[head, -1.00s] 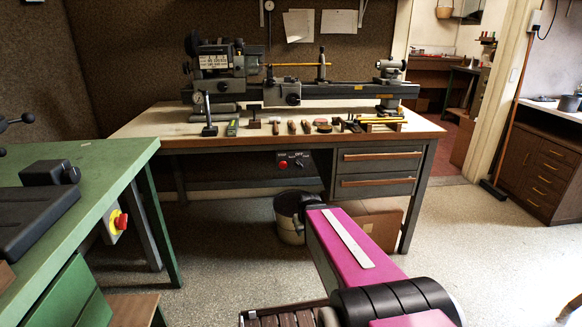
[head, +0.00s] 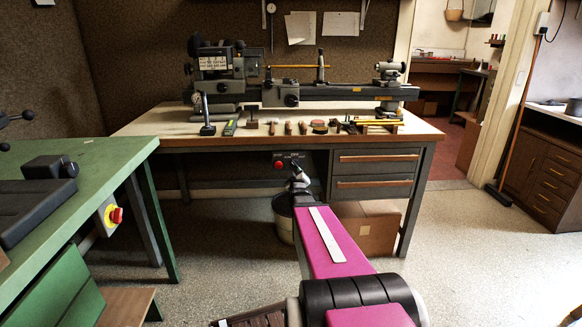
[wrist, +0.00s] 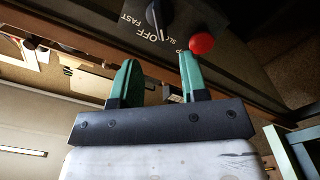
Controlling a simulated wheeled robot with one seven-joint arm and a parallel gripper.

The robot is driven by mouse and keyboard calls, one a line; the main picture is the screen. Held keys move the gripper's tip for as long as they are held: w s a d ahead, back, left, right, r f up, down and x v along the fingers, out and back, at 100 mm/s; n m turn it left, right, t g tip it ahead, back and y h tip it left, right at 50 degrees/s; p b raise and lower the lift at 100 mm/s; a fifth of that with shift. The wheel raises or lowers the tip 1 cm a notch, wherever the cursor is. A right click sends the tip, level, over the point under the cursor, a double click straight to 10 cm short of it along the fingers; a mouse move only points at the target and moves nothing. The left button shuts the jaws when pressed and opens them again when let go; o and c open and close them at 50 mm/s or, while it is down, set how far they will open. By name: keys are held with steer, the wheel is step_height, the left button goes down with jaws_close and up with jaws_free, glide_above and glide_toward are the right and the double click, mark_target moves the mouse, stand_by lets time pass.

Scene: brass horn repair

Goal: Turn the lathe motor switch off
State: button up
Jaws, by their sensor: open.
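The lathe motor switch (wrist: 155,14) is a dark rotary knob with a pale line on it, cut off by the top edge of the wrist view. FAST, OFF and part of SLOW are printed around it on a dark panel; I cannot tell for certain which mark it points to. My gripper (wrist: 159,62) is open, with its two green fingers apart and empty, pointing at the panel. The knob lies beyond the fingertips, apart from them. In the head view my gripper (head: 296,171) covers part of the panel (head: 284,155) under the bench top, hiding the knob.
A red button (wrist: 202,44) sits beside the knob, close beyond the right finger. The lathe (head: 335,92) and small tools stand on the bench (head: 160,128) above. Drawers (head: 375,160) are right of the panel. A bin (head: 283,218) and a cardboard box (head: 375,230) stand below.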

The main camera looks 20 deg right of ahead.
mark_target(295, 166)
steer(key=x, duration=1)
steer(key=shift+w+f, duration=0.1)
steer(key=shift+w, duration=0.05)
jaws_close()
